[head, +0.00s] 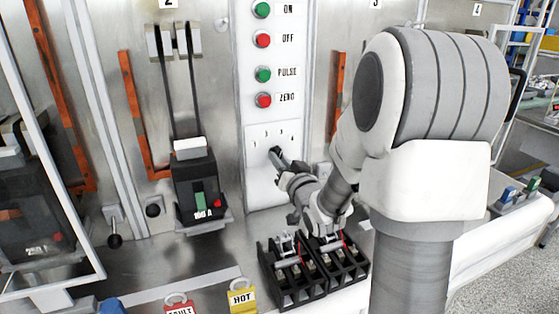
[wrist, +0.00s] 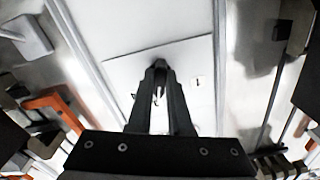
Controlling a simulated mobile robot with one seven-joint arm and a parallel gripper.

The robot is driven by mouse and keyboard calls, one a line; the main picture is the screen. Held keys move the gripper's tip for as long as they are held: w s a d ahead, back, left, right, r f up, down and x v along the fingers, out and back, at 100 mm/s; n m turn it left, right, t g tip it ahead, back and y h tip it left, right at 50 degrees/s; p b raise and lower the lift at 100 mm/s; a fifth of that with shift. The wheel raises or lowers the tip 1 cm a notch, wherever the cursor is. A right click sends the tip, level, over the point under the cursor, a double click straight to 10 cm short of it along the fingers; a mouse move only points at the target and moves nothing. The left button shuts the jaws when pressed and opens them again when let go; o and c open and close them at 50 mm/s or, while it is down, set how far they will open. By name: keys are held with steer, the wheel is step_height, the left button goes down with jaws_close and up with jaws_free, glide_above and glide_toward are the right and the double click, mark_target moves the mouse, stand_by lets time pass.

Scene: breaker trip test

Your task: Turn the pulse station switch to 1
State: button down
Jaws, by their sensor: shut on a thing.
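The switch plate (head: 262,133) of the pulse station is a pale panel with small numerals along its top, low on the white column. It also shows in the wrist view (wrist: 120,72) as a white plate. My gripper (head: 275,153) reaches the plate from the lower right. In the wrist view its dark fingers (wrist: 160,68) converge at the plate and are shut on the switch knob. The knob is hidden by the fingertips, so its pointing direction cannot be told. A small dark mark shows on the plate right of the fingers.
Above the plate are green and red buttons labelled ON, OFF, PULSE and ZERO (head: 263,100). A black breaker (head: 195,185) stands to the left. Black open-topped units (head: 290,283) sit below my wrist. A yellow HOT tag (head: 242,297) lies at the front edge.

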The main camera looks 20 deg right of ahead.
steer(key=shift+f+n+b, duration=0.15)
steer(key=shift+n+b, duration=0.15)
steer(key=shift+b, duration=0.25)
steer(key=n+b, duration=0.7)
steer(key=b, duration=0.2)
steer(key=n+b, duration=0.8)
steer(key=b, duration=0.2)
steer(key=shift+d+r, duration=0.1)
steer(key=shift+r, duration=0.1)
steer(key=shift+r+n, duration=0.1)
steer(key=shift+n, duration=0.2)
steer(key=c, duration=0.8)
jaws_free()
steer(key=shift+c, duration=0.2)
